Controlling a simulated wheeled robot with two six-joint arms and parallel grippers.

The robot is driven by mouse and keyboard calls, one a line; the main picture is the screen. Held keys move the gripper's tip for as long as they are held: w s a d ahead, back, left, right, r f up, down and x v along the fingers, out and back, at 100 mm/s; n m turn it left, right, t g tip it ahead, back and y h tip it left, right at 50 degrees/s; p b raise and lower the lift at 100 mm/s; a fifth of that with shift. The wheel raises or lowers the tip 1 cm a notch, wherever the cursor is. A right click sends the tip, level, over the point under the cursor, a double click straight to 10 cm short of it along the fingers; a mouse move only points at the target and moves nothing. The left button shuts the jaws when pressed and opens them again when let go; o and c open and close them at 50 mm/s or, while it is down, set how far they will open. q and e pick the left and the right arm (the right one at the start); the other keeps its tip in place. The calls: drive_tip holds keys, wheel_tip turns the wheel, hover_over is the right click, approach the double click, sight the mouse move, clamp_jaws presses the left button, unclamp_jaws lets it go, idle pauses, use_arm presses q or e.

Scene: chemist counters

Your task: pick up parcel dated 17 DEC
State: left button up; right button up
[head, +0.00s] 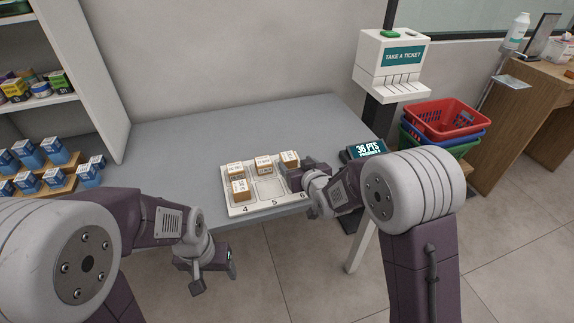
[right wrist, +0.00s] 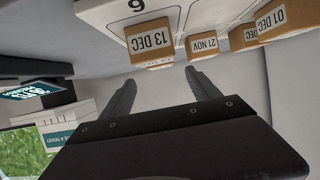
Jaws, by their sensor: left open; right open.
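A white tray (head: 270,208) numbered 4, 5 and 6 holds several small brown-and-white parcels. Two parcels (head: 240,190) stand in column 4, one (head: 264,167) at the back of column 5, one (head: 289,158) at the back of column 6. In the right wrist view I read 13 DEC (right wrist: 150,42), 21 NOV (right wrist: 202,45) and 01 DEC (right wrist: 272,20); another label (right wrist: 245,37) shows only DEC. I can read no 17 DEC. My right gripper (head: 303,180) is open and empty at the tray's right side, partly covering column 6. My left gripper (head: 214,276) is open and empty, low before the counter.
The grey counter (head: 200,140) is clear behind the tray. A ticket dispenser (head: 393,65) and a dark sign (head: 367,149) stand at the right. Stacked baskets (head: 442,118) lie beyond.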

sight(289, 157)
drive_tip(key=x, duration=0.3)
drive_tip(key=shift+d, duration=0.25)
drive_tip(key=shift+w+a+f, duration=0.35)
drive_tip(key=shift+w+a, duration=0.05)
drive_tip(key=shift+w, duration=0.2)
drive_tip(key=x, duration=0.4)
drive_tip(key=shift+w+a+f, duration=0.1)
drive_tip(key=shift+w+a, duration=0.1)
drive_tip(key=shift+s, duration=0.15)
drive_tip(key=c, duration=1.5)
